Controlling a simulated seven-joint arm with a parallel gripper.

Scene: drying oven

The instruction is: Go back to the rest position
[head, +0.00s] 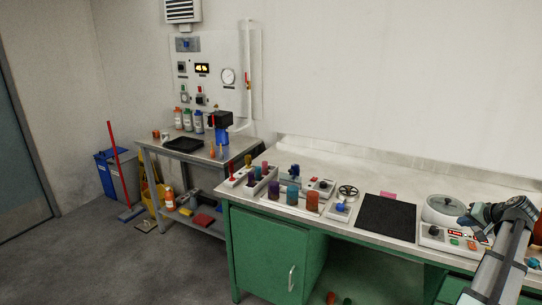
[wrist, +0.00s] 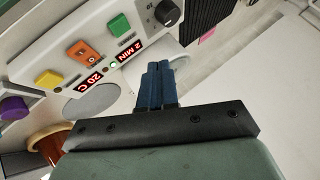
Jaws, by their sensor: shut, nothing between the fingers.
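My gripper (head: 468,218) is at the right end of the bench in the head view, in front of the white device with a round lid (head: 443,207). In the wrist view its two blue fingers (wrist: 157,75) are closed together with nothing between them. Beyond them is the device's control panel (wrist: 60,48), with red displays reading "20 C" and "2 MIN", a green button, an orange switch, a yellow button and a black knob (wrist: 167,12). My arm hides part of the device's right side in the head view.
A black mat (head: 385,218) lies left of the device. A side table (head: 190,152) holds bottles and a black tray. The bench's back strip is largely clear.

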